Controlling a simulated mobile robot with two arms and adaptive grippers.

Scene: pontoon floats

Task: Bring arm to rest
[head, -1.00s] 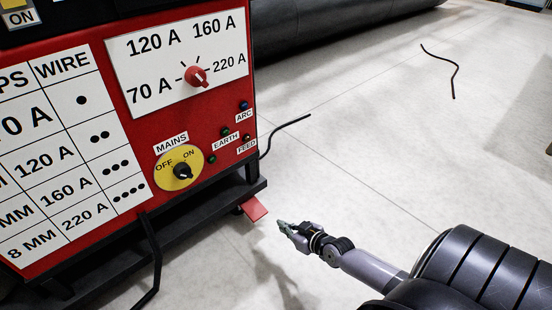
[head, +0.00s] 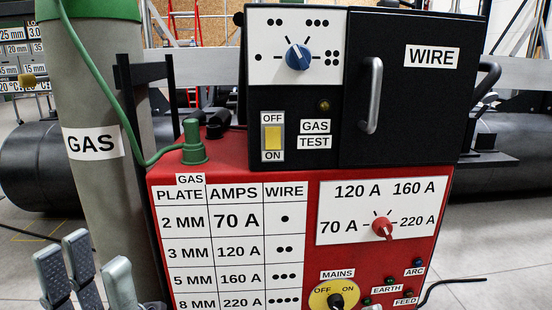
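My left gripper (head: 92,252) shows at the bottom left, with its grey fingers pointing up. The fingers stand apart with nothing seen between them, in front of the gas cylinder's lower part and left of the red machine. Its palm and arm are cut off by the bottom edge. My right gripper and arm are not seen. The red welding machine (head: 307,258) fills the middle. Its red amps knob (head: 382,228) sits on the white dial plate, and its black mains knob (head: 336,300) sits on a yellow disc at the lower edge.
A grey gas cylinder (head: 97,90) with a green hose (head: 118,124) stands at the left. A black wire-feed box (head: 402,75) with a blue knob (head: 298,57) sits on the machine. A large dark pipe (head: 520,155) lies behind. Pale floor (head: 500,265) is open at the right.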

